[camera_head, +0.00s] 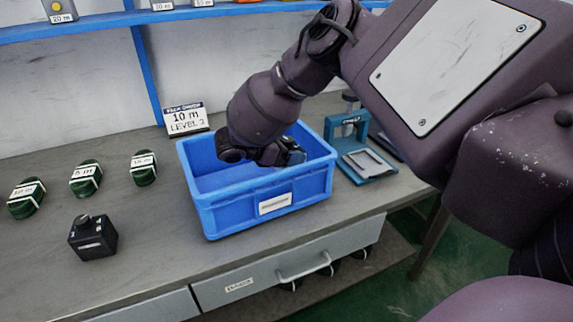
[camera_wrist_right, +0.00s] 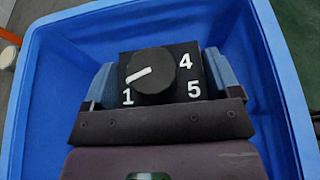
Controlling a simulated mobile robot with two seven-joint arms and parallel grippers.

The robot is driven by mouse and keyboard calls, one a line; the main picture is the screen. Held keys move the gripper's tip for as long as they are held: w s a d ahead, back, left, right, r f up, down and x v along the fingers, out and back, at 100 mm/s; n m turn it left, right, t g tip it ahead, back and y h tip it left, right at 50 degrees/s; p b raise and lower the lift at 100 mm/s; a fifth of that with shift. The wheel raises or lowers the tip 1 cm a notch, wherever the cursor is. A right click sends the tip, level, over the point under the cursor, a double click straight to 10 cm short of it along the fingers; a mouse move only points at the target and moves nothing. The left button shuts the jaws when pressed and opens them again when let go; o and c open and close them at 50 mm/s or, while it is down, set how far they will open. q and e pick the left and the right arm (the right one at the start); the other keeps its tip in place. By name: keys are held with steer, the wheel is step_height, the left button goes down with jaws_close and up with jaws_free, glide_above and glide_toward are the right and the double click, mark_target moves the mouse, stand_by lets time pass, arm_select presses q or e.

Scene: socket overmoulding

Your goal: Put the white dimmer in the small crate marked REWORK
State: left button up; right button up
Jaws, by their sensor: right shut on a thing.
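My right gripper (camera_head: 284,156) is shut on a black dimmer (camera_wrist_right: 160,75) with a round black knob and the white digits 1, 4 and 5 on its face. The knob has a white pointer. Blue finger pads press on both sides of the dimmer in the right wrist view. The gripper is at the mouth of a blue crate (camera_head: 230,217), near its back right part. The crate also fills most of the wrist view (camera_wrist_right: 48,100). A white label on its front is too small to read. No white dimmer shows. My left gripper is not in view.
A black box with a knob (camera_head: 93,238) and several green coils (camera_head: 86,178) stand on the bench left of the crate. A "10 m" sign (camera_head: 185,119) stands behind. A teal press-like fixture (camera_head: 362,160) stands at the right.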

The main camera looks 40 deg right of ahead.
step_height(320, 180, down, 4)
steer(key=shift+f+b, duration=0.1)
steer(key=shift+b, duration=0.5)
steer(key=shift+f, duration=0.1)
steer(key=o, duration=0.8)
steer(key=shift+r, duration=0.2)
steer(key=p+v, duration=0.1)
steer(key=v, duration=1.1)
steer(key=shift+p, duration=0.3)
